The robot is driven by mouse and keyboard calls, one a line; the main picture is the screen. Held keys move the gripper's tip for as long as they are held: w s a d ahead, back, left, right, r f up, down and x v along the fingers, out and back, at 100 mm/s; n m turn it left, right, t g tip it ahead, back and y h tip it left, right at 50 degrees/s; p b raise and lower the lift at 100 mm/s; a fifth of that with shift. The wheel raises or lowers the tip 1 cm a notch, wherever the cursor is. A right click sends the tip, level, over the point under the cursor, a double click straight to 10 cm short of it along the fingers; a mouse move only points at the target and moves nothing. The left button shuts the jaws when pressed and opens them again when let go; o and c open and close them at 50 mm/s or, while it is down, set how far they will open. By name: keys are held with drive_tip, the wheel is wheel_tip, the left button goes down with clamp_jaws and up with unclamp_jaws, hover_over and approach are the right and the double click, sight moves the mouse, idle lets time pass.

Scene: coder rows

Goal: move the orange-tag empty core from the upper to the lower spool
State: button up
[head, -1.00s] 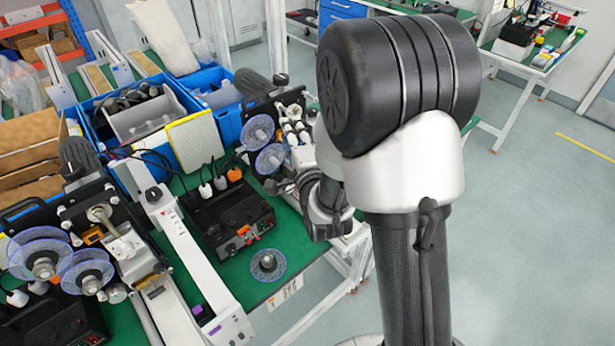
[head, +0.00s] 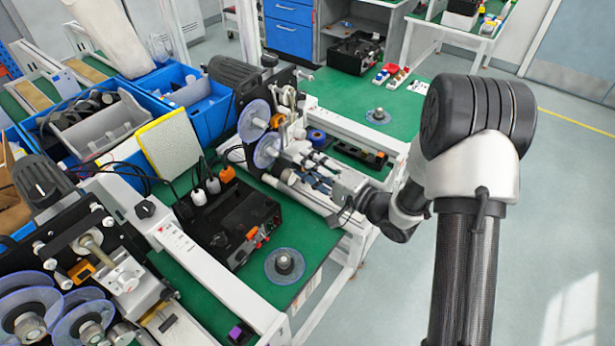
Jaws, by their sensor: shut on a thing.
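The far coder machine carries two clear blue-rimmed spool discs, the upper spool (head: 254,121) and the lower spool (head: 267,150) just below it. An orange part (head: 277,121) shows beside the upper spool. My gripper (head: 292,172) reaches in from the right and its fingers are at the front of the machine, close to the lower spool. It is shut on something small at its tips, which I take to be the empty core. The core's outline and its orange tag are too small to make out, and I cannot tell whether it touches the spool.
A black control box (head: 235,222) with cables stands left of my gripper. A loose disc with a hub (head: 285,266) lies on the green bench in front. A second coder machine (head: 95,265) stands at lower left. Blue bins (head: 203,112) are behind. Open floor lies right.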

sight(278, 155)
drive_tip(key=shift+g, duration=0.3)
drive_tip(key=shift+s+a+f+b+x, duration=0.1)
drive_tip(key=shift+b+x, duration=0.05)
drive_tip(key=shift+x, duration=0.65)
drive_tip(key=shift+s+a+f+b+x, duration=0.1)
drive_tip(key=shift+s+b+x, duration=0.05)
drive_tip(key=shift+x, duration=0.7)
drive_tip(key=shift+s+a+f+b+x, duration=0.1)
drive_tip(key=shift+b+x, duration=0.05)
drive_tip(key=shift+x, duration=0.65)
drive_tip(key=shift+r+p, duration=0.1)
drive_tip(key=shift+p, duration=0.4)
drive_tip(key=shift+x, duration=1.8)
drive_tip(key=o, duration=1.1)
drive_tip(key=shift+c, duration=0.2)
